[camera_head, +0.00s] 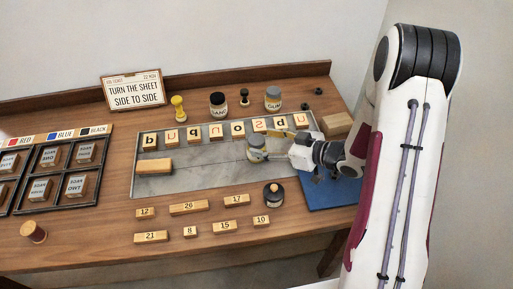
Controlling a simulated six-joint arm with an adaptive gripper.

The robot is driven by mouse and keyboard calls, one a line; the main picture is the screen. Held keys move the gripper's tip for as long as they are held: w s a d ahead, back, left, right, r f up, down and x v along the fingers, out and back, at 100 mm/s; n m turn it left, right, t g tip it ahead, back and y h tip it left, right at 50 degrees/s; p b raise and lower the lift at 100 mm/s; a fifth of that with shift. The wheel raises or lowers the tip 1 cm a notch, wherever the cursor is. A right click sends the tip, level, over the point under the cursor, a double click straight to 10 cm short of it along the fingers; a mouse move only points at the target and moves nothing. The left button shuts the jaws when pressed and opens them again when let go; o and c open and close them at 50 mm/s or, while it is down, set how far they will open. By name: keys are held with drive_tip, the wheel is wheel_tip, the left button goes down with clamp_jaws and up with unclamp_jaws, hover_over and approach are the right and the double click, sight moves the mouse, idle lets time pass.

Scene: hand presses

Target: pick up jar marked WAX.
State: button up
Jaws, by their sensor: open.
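A small jar (257,150) with a grey upper part and a pale yellowish body stands on the grey metal plate, right of its middle. Its label is too small to read, so I cannot tell if it says WAX. My gripper (271,147) comes in low from the right with its jaws open, close at the jar's right side. I cannot tell whether the fingers touch it or reach around it. Two other jars stand behind the plate: a black-lidded one (218,104) that seems to read SAND, and a grey-lidded one (273,99) marked GUM.
Letter blocks (193,133) stand in a row along the back of the plate (210,180), and a plain wooden block (154,166) lies at its left. Numbered blocks (189,208) and a dark-knobbed round piece (273,195) lie in front. A blue mat (325,196) lies under my wrist.

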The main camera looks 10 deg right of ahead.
drive_tip(key=shift+x, duration=1.9)
drive_tip(key=shift+s+a, duration=0.1)
drive_tip(key=shift+s, duration=0.05)
drive_tip(key=c, duration=1.4)
